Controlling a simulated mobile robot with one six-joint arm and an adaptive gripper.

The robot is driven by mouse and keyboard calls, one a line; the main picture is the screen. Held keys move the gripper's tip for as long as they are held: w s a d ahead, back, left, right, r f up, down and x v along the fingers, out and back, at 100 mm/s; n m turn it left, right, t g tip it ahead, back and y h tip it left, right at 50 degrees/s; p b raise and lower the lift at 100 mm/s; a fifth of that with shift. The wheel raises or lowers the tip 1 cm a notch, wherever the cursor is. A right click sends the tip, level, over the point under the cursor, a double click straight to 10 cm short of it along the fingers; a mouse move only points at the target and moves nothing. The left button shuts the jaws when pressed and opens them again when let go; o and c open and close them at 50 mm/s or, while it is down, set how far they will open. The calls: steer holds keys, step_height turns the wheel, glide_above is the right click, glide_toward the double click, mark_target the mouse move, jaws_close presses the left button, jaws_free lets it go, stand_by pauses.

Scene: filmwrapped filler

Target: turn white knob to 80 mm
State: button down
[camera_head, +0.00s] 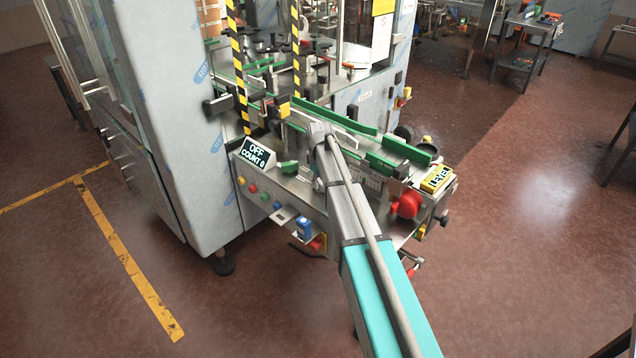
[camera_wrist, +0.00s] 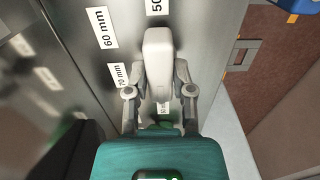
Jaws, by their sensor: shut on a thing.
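The white knob (camera_wrist: 158,52) is in the middle of the wrist view, a long pale handle standing against a grey metal panel (camera_wrist: 212,60). My gripper (camera_wrist: 158,82) is shut on it, with one grey finger at each side. Labels surround it: "60 mm" (camera_wrist: 102,28) at upper left, "70 mm" (camera_wrist: 120,75) at left, and one beginning with "5" (camera_wrist: 156,6), cut off at the top edge. A small label (camera_wrist: 165,106) below the knob is partly hidden and hard to read. In the head view my arm hides the knob and gripper.
Open floor (camera_head: 530,250) lies to the right.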

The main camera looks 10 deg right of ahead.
steer(key=shift+c, duration=2.4)
jaws_free()
